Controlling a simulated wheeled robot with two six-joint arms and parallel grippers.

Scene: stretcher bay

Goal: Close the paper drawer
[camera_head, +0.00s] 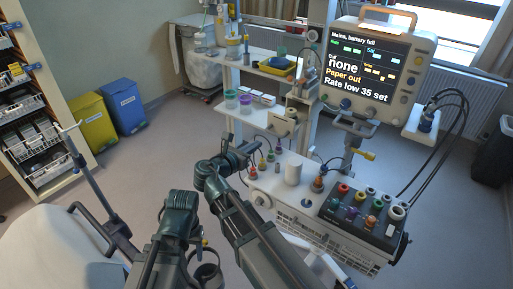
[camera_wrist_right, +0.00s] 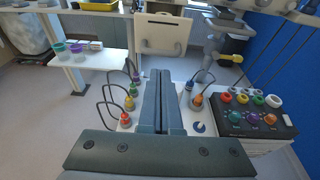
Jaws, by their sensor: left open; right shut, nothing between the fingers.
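The paper drawer (camera_head: 283,124) is a beige box with a flat front, standing out from the printer column below the monitor (camera_head: 372,65). Its front (camera_wrist_right: 162,36), with a slot near the top, faces me in the right wrist view. The monitor reads "Paper out". My right gripper (camera_head: 245,150) is shut and empty, short of the drawer and to its lower left in the head view. In the wrist view its fingertips (camera_wrist_right: 161,74) point at the drawer front, with a gap seen below it. My left gripper (camera_head: 205,262) is low in the head view, open, partly hidden among arm links.
A white unit (camera_head: 300,205) with coloured connectors, cables and a black knob panel (camera_head: 362,212) stands below and right of the drawer. A shelf with cups (camera_head: 246,98) is on the left. A bed (camera_head: 60,245) and bins (camera_head: 122,105) stand further left. Open floor lies between.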

